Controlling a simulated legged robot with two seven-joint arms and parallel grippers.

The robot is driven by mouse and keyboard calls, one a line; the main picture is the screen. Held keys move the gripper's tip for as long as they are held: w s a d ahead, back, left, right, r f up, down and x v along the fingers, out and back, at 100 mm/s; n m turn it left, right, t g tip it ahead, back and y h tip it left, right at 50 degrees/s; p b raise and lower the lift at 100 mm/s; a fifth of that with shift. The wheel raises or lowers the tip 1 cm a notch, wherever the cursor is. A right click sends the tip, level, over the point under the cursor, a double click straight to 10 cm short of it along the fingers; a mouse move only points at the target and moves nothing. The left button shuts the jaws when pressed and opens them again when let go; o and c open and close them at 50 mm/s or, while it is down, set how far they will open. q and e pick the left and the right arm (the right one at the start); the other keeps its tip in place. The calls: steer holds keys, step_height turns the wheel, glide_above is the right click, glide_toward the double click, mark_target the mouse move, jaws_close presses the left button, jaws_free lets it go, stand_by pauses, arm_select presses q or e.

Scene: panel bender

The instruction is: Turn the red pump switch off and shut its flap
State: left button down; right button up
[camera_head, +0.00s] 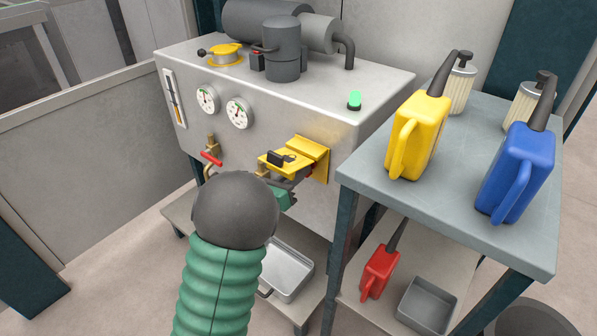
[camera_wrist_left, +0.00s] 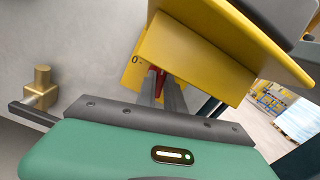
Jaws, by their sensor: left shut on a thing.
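The red pump switch (camera_wrist_left: 160,78) shows in the wrist view, in front of a yellow plate with a "0" mark at its left. My left gripper (camera_wrist_left: 160,92) has its two grey fingers shut on the switch. The yellow flap (camera_wrist_left: 250,38) stands open above the fingers. In the head view the flap (camera_head: 284,161) juts out from the machine's front, with a black catch on top. My right gripper is in neither view.
To the right stands a cart (camera_head: 455,215) with a yellow can (camera_head: 418,138) and blue can (camera_head: 518,172). A metal tray (camera_head: 290,270) lies below.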

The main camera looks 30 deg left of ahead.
arm_select(q)
steer(key=shift+n, duration=0.3)
steer(key=n, duration=1.4)
steer(key=shift+a+f, duration=0.1)
steer(key=shift+a, duration=0.1)
steer(key=shift+n, duration=0.3)
steer(key=c, duration=1.4)
jaws_free()
steer(key=shift+c, duration=0.2)
steer(key=shift+s, duration=0.1)
